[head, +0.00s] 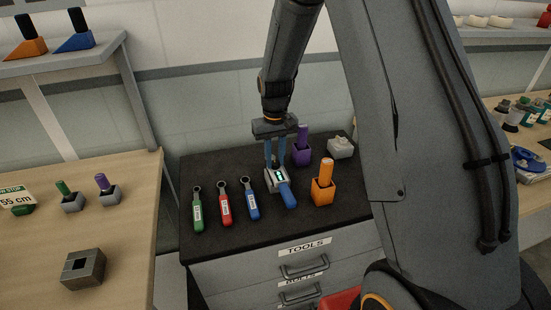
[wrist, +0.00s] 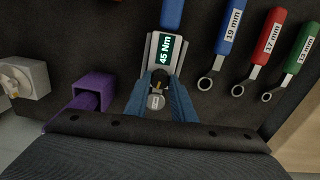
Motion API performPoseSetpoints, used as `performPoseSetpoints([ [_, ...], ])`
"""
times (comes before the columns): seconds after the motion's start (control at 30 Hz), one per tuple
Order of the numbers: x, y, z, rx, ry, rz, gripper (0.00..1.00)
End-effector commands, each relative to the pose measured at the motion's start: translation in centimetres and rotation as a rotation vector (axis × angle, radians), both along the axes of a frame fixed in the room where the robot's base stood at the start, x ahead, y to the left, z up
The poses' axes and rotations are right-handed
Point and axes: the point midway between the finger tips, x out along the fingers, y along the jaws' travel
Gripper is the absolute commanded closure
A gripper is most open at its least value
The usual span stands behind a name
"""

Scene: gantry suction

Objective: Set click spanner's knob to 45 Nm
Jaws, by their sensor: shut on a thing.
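The click spanner (head: 287,193) lies on the dark cabinet top, with a blue handle and a grey body. Its display shows in the wrist view (wrist: 167,50) and reads 45 Nm. My gripper (head: 274,165) points down over the end of the spanner's body. In the wrist view its two blue fingers (wrist: 156,98) are shut on the knob (wrist: 157,86), a small piece at the body's end. The fingers hide the sides of the knob.
Green (head: 198,210), red (head: 224,204) and blue (head: 250,200) ring spanners lie left of the click spanner. An orange holder (head: 322,193) stands close on the right and a purple holder (head: 302,155) behind. A grey block (head: 340,147) sits at the back right corner.

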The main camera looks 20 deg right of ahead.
Motion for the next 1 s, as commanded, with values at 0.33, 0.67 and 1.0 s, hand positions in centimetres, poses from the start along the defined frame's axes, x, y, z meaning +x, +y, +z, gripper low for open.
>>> performPoseSetpoints([
  [0.33, 0.03, 0.00, 0.06, -0.001, -0.001, 0.117, 1.00],
  [0.67, 0.03, 0.00, 0.06, -0.001, -0.001, 0.133, 1.00],
  [1.0, 0.02, 0.00, 0.04, -0.001, -0.001, 0.132, 0.58],
])
